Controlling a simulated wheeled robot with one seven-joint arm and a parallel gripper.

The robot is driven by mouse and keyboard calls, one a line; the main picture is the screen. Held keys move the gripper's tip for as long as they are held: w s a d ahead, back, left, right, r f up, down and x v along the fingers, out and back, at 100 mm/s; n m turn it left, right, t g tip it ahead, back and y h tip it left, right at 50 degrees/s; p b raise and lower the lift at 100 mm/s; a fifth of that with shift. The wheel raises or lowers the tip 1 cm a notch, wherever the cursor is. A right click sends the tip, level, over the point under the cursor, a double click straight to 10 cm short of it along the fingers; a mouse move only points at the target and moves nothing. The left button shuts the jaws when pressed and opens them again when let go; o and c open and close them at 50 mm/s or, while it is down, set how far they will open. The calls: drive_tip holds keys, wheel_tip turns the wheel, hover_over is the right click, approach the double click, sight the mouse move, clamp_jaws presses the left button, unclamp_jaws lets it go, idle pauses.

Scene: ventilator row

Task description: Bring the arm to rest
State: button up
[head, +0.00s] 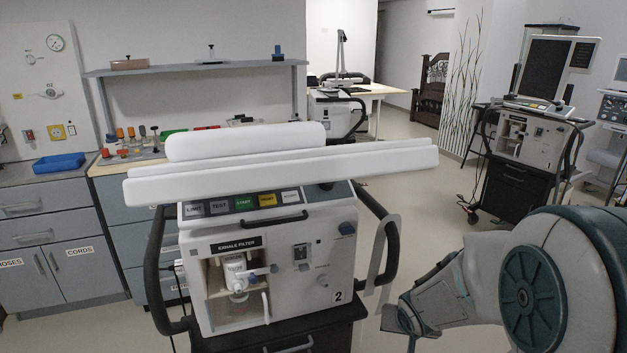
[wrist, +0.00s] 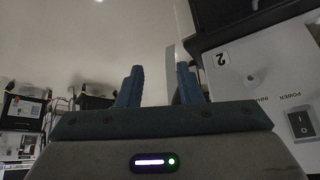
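My arm (head: 450,295) reaches in from the lower right of the head view, bent, with its far end low beside the near ventilator. In the wrist view my gripper (wrist: 159,88) has its two dark fingers apart, with nothing between them. A ventilator panel (wrist: 250,70) marked 2, with a black power switch (wrist: 298,124), is close on the right of the wrist view. In the head view the ventilator (head: 315,260) numbered 2 stands on a dark cart, left of my arm. The fingertips are hard to make out in the head view.
The ventilator's dark right handle (head: 392,250) and a pale curved strip (head: 377,265) are close to my arm. Another ventilator (head: 522,138) stands at the back right. Grey drawers (head: 45,235) line the left wall. Open floor (head: 430,190) lies between the two ventilators.

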drive_tip(key=s+a+r+n+g+y+p, duration=0.1)
drive_tip(key=s+a+r+n+g+p, duration=0.1)
drive_tip(key=s+r+p, duration=0.8)
drive_tip(key=s+a+r, duration=0.1)
drive_tip(key=s+r, duration=0.2)
drive_tip(key=r, duration=0.3)
drive_tip(key=s+a+r+g, duration=0.1)
drive_tip(key=s+r, duration=0.3)
drive_tip(key=r, duration=0.1)
drive_tip(key=shift+a+r, duration=0.2)
drive_tip(key=shift+r, duration=0.15)
drive_tip(key=shift+a, duration=0.1)
